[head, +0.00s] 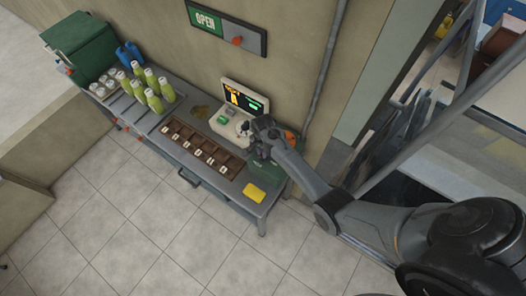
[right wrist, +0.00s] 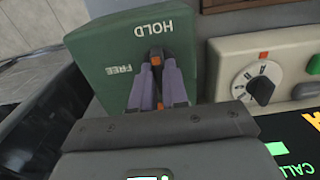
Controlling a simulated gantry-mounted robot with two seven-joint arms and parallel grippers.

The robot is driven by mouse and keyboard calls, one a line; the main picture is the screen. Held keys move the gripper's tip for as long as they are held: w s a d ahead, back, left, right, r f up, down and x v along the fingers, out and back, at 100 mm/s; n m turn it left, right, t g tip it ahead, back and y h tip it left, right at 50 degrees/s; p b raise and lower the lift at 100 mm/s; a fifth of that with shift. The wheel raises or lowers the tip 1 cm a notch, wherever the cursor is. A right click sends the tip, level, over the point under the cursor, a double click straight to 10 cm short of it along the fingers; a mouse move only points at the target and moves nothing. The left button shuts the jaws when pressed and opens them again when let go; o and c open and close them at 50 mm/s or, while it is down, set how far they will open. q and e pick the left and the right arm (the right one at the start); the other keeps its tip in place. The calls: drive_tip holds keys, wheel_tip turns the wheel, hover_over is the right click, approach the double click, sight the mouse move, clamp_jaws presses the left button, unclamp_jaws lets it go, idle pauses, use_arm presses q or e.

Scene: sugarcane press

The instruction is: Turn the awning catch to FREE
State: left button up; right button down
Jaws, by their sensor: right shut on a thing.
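The awning catch is a dark lever with an orange end (right wrist: 155,60) on a green box (right wrist: 105,42). White words HOLD and FREE are printed on the box face. The lever points up towards HOLD, and FREE is to its left in the right wrist view. My right gripper (right wrist: 158,78) is shut on the lever, one finger on each side. In the head view my right gripper (head: 260,150) is at the right end of the counter and mostly hides the catch. My left gripper is not in view.
A panel with a dial (right wrist: 255,82) and buttons sits right of the box in the wrist view. The counter holds a brown compartment tray (head: 203,147), a yellow cloth (head: 254,193), green bottles (head: 153,90) and a green bin (head: 85,45). An OPEN sign (head: 226,27) hangs on the wall.

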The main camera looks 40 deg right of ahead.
idle(0.3)
drive_tip(key=n+p, duration=0.2)
drive_tip(key=n, duration=0.1)
drive_tip(key=shift+r+n+p, duration=0.15)
drive_tip(key=shift+n+p, duration=0.15)
drive_tip(key=shift+p, duration=0.05)
drive_tip(key=n+p, duration=0.2)
drive_tip(key=n, duration=0.2)
drive_tip(key=n+p, duration=0.1)
drive_tip(key=n, duration=0.4)
drive_tip(key=shift+n+p, duration=0.35)
drive_tip(key=shift+n, duration=0.05)
drive_tip(key=shift+f+n, duration=0.2)
drive_tip(key=shift+n, duration=2.1)
drive_tip(key=c, duration=1.1)
unclamp_jaws()
drive_tip(key=shift+c, duration=0.2)
